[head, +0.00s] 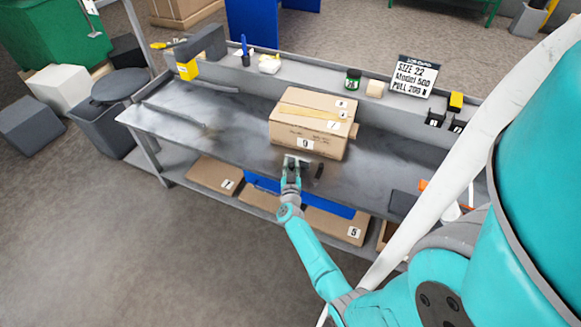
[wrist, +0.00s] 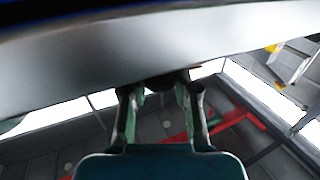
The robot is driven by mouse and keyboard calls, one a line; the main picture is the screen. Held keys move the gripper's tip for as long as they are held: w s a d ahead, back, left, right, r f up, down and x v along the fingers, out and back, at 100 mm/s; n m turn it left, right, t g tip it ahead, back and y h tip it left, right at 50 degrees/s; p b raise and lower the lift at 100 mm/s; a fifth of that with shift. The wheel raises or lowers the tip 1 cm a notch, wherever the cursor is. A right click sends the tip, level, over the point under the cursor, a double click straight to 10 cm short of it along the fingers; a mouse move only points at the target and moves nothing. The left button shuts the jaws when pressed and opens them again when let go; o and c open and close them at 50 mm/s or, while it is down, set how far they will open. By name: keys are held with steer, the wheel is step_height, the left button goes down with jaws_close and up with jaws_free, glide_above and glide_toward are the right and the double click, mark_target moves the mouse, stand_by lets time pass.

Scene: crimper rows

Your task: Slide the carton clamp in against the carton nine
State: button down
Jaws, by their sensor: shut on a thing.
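The brown carton nine (head: 316,123) sits on the grey workbench, its label 9 on the side facing my gripper. My gripper (head: 291,166) is at the bench's front side, just in front of that carton face. It is shut on a small dark piece, which looks like the carton clamp (head: 298,161). In the wrist view my gripper (wrist: 160,103) has its fingers on either side of a dark part (wrist: 165,82) below a broad grey metal surface (wrist: 150,45). Whether the clamp touches the carton cannot be told. My fingers partly hide the clamp.
A short dark piece (head: 319,171) stands right of my gripper. A raised ledge behind the carton holds a sign (head: 413,76), a green-labelled jar (head: 353,80) and small blocks. Flat cartons (head: 335,224) lie on the lower shelf. The bench left of the carton is mostly clear.

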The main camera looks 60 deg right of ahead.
steer(key=d, duration=0.2)
steer(key=shift+w+d, duration=0.1)
steer(key=shift+d, duration=0.3)
steer(key=c, duration=1.2)
jaws_free()
steer(key=shift+a, duration=0.1)
steer(key=v, duration=1.2)
steer(key=shift+o, duration=0.3)
